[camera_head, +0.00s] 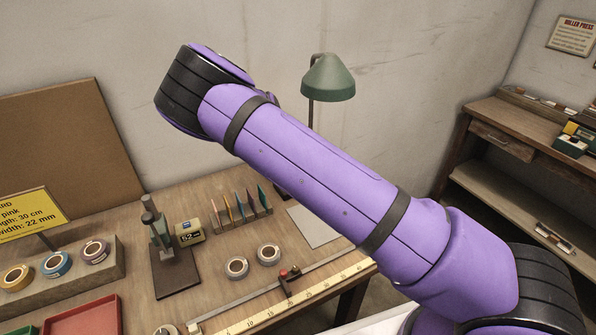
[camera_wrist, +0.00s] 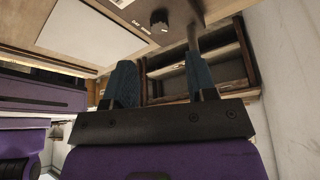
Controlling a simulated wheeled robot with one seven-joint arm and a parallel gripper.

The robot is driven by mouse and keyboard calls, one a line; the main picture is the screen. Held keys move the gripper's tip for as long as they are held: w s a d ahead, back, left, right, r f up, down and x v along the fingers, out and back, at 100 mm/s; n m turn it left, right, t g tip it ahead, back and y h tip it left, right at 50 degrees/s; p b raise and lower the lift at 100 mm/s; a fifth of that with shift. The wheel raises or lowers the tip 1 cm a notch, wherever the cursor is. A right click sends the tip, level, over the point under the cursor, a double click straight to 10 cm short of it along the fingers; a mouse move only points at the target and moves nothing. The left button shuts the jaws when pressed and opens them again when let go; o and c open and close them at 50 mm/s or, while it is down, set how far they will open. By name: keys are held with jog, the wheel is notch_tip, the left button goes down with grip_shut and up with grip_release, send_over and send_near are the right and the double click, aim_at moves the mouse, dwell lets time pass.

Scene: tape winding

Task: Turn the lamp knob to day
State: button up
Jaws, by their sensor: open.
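The lamp with a green shade (camera_head: 328,78) stands at the back of the workbench in the head view. Its lower post is hidden behind my purple arm, and I cannot see the knob there. In the wrist view a dark round knob (camera_wrist: 160,21) sits on the bench top beside small printed lettering. The lettering is too small to read surely, and I cannot tell the knob's setting. My gripper (camera_wrist: 162,72) is open and empty, its two blue-grey fingers spread apart. The knob appears beyond the fingertips, between their lines and apart from them. My gripper is not seen in the head view.
A pale sheet (camera_wrist: 90,32) lies near the knob. A greyish post (camera_wrist: 192,38) shows close to the right finger. The workbench (camera_head: 215,283) carries tape rolls (camera_head: 237,267), a dark stand (camera_head: 160,240), upright coloured cards (camera_head: 240,208) and a ruler (camera_head: 300,299). A shelf unit (camera_head: 515,180) stands right.

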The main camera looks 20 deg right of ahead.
jog(key=x, duration=0.8)
jog(key=c, duration=0.9)
jog(key=shift+c, duration=0.2)
jog(key=shift+n, duration=0.4)
jog(key=n+t, duration=0.2)
jog(key=n, duration=0.3)
jog(key=shift+s, duration=0.2)
jog(key=shift+s+d+n+t+y, duration=0.1)
jog(key=shift+n+t+y, duration=0.35)
jog(key=shift+n, duration=1.1)
jog(key=shift+n+t+y, duration=0.1)
jog(key=shift+n+t, duration=0.65)
jog(key=shift+n, duration=0.8)
